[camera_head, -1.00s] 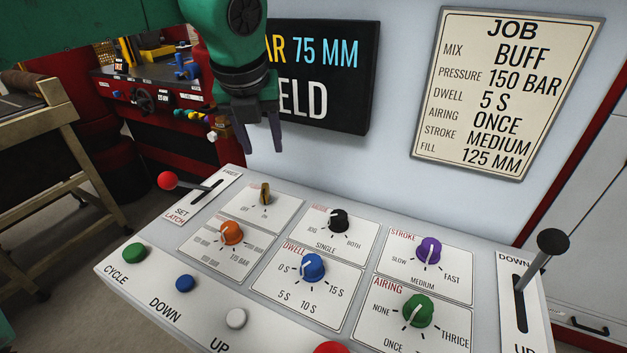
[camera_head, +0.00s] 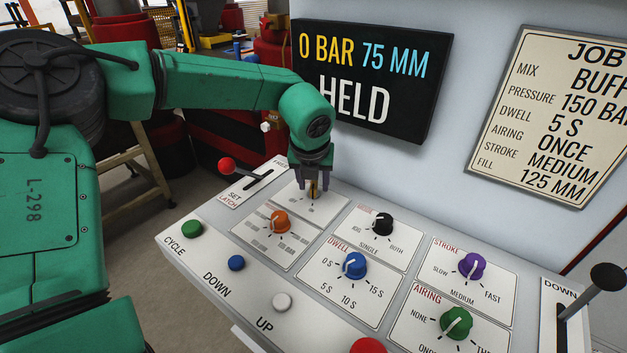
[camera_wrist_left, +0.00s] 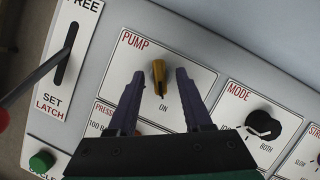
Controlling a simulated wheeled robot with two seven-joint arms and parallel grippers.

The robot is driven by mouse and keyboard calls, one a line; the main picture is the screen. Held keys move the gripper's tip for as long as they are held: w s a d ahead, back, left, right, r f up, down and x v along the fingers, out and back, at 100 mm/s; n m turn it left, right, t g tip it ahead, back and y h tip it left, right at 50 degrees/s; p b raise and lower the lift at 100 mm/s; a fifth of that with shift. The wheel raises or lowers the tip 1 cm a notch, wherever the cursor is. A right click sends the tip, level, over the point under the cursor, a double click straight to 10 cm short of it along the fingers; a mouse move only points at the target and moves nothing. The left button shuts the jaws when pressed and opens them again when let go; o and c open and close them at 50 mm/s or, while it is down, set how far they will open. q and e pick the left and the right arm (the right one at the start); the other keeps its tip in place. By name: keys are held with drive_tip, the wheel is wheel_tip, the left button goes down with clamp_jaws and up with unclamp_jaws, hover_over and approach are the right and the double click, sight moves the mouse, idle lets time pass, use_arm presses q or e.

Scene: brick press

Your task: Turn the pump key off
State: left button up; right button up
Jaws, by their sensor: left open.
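The pump key (camera_head: 313,190) is a small brass-coloured key on the PUMP plate at the back left of the panel. In the left wrist view the key (camera_wrist_left: 159,78) points down toward the ON mark; the OFF mark is hidden there. My left gripper (camera_head: 314,194) is open above the plate, its two purple fingers pointing down on either side of the key. In the left wrist view the fingers of the left gripper (camera_wrist_left: 158,88) stand left and right of the key, with gaps showing between each finger and the key. My right gripper is not in view.
The panel (camera_head: 207,256) holds an orange knob (camera_head: 280,222), a black MODE knob (camera_head: 382,224) and a blue DWELL knob (camera_head: 354,265) nearby. A red-balled lever (camera_head: 227,165) stands left of the key. A screen (camera_head: 372,75) reading HELD hangs behind.

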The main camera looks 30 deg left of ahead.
use_arm(q)
clamp_jaws()
drive_tip(key=shift+a+f+m+h+b, duration=0.15)
drive_tip(key=shift+m+h+b, duration=0.25)
drive_tip(key=shift+m+b, duration=0.65)
drive_tip(key=shift+m+h+b, duration=0.5)
drive_tip(key=shift+m+b, duration=0.35)
drive_tip(key=shift+m, duration=0.2)
drive_tip(key=m, duration=0.1)
drive_tip(key=m+h, duration=0.1)
drive_tip(key=shift+a+r+m, duration=0.1)
drive_tip(key=shift+r+m, duration=0.1)
drive_tip(key=shift+m, duration=0.2)
drive_tip(key=m+h, duration=0.1)
drive_tip(key=m, duration=0.3)
drive_tip(key=shift+w+a+m+h, duration=0.1)
drive_tip(key=shift+a+m+h, duration=0.05)
drive_tip(key=shift+m+h, duration=0.2)
drive_tip(key=shift+g, duration=0.3)
drive_tip(key=shift+m, duration=0.25)
